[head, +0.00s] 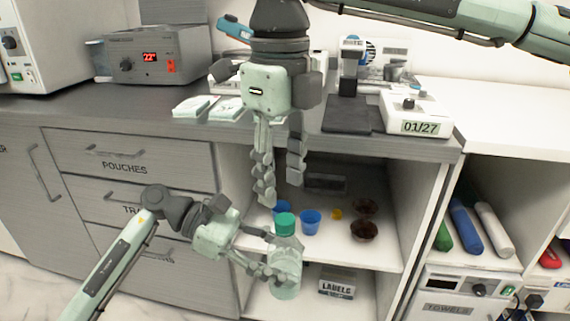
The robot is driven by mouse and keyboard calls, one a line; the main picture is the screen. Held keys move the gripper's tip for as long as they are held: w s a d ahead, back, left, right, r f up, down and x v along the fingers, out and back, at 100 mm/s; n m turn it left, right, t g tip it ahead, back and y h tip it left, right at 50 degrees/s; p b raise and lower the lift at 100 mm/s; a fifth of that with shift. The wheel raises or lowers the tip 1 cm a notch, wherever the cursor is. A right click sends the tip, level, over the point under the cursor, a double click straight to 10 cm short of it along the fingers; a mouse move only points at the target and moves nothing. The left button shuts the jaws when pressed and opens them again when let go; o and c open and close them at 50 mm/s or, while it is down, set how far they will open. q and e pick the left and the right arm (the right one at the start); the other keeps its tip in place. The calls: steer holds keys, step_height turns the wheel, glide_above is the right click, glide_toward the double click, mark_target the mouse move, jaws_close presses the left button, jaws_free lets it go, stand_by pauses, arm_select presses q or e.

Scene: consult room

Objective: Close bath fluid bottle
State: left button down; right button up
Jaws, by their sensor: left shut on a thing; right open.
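A pale, translucent bottle (287,284) is in front of the open shelf, below the counter. My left gripper (270,270) is shut on it, with its fingers covering part of the side. A teal-green cap (285,222) shows just above the bottle; I cannot tell whether it touches the bottle or stands on the shelf behind. My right gripper (281,175) is open and empty, pointing down from above, with its fingertips above the cap and a gap between them.
Blue cups (310,223) and brown bowls (364,230) stand on the shelf (385,248). The counter edge (400,144) is close behind my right gripper. A scale (415,112) and a heater box (157,55) sit on the counter. Drawers (135,170) are at left.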

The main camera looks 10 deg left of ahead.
mark_target(285, 219)
steer(key=n, duration=0.5)
steer(key=shift+r, duration=0.2)
steer(key=n, duration=0.5)
steer(key=shift+d+r, duration=0.1)
steer(key=shift+r, duration=0.05)
steer(key=n, duration=0.4)
steer(key=shift+w+r+n, duration=0.1)
steer(key=shift+r+n, duration=0.05)
steer(key=shift+n, duration=0.25)
steer(key=n, duration=0.3)
steer(key=shift+d+r+n, duration=0.1)
steer(key=shift+r+n, duration=0.05)
steer(key=shift+n, duration=0.25)
steer(key=shift+f, duration=4)
